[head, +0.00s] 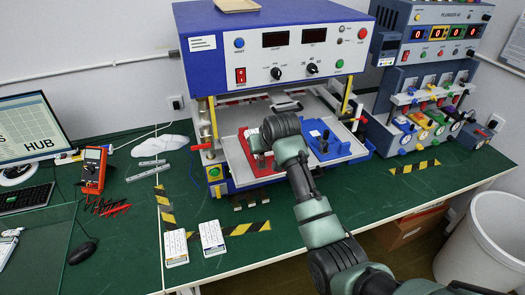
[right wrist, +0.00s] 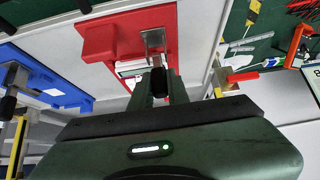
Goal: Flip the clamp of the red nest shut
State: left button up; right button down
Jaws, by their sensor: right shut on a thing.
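The red nest (head: 262,166) sits on the left of the grey tray under the blue press. It also shows in the right wrist view (right wrist: 97,42), with a metal clamp bracket (right wrist: 154,39) on it. My right gripper (right wrist: 160,86) is at the edge of this nest, its fingers shut on the black-tipped clamp handle (right wrist: 159,79). A white-labelled item (right wrist: 130,68) lies in the nest beside the fingers. In the head view my right wrist covers the clamp and the fingertips. My left gripper is not in view.
The blue nest (head: 326,145) with its own clamp stands to the right on the same tray. The press (head: 285,70) rises behind and above. A red multimeter (head: 93,168) stands at left.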

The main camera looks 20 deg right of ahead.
jog(key=shift+w+g, duration=0.2)
jog(key=shift+g, duration=0.3)
jog(key=c, duration=1.4)
grip_release()
jog(key=shift+o, duration=0.2)
jog(key=b+v, duration=0.2)
jog(key=v, duration=0.5)
jog(key=shift+r+b, duration=0.35)
jog(key=shift+s+f, duration=0.1)
jog(key=shift+s, duration=0.1)
